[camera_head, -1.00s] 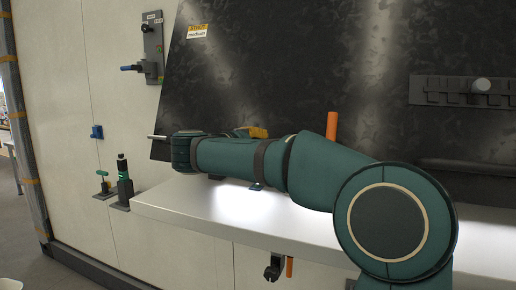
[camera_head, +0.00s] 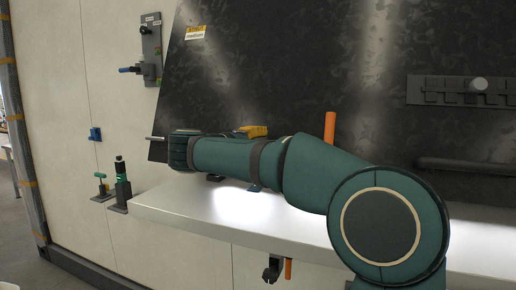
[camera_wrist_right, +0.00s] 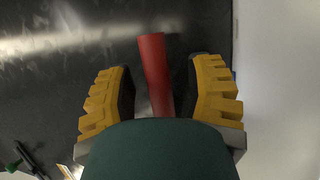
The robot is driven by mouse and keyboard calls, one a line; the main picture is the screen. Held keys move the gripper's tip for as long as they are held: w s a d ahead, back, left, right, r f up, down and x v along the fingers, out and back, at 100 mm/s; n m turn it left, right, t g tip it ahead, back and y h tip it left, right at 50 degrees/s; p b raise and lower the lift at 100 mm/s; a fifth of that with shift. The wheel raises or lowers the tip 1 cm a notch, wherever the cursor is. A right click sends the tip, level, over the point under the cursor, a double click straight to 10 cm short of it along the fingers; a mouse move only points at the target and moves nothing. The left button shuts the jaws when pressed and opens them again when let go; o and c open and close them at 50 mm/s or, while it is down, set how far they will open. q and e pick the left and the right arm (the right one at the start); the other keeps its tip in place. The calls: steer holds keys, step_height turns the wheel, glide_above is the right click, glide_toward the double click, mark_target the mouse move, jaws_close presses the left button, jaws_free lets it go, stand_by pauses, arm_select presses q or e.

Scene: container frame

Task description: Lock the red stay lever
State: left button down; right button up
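The red stay lever (camera_wrist_right: 154,72) shows in the right wrist view as a red bar in front of a dark panel. My right gripper (camera_wrist_right: 160,66) is open, with one yellow ridged finger on each side of the lever. Gaps show between the lever and both fingers, and its lower end is hidden behind the green gripper body. In the head view my right arm crosses in front of the panel, and I cannot make out the red lever there. My left gripper is in neither view.
The dark sloping panel (camera_head: 270,70) rises behind a white ledge (camera_head: 165,210). An orange bar (camera_head: 330,127) stands behind my arm. A yellow part (camera_head: 254,131) shows just above it. A blue-handled fixture (camera_head: 151,50) and a green-handled one (camera_head: 121,180) sit at the left.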

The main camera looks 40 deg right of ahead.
steer(key=v, duration=1.2)
steer(key=shift+r, duration=0.1)
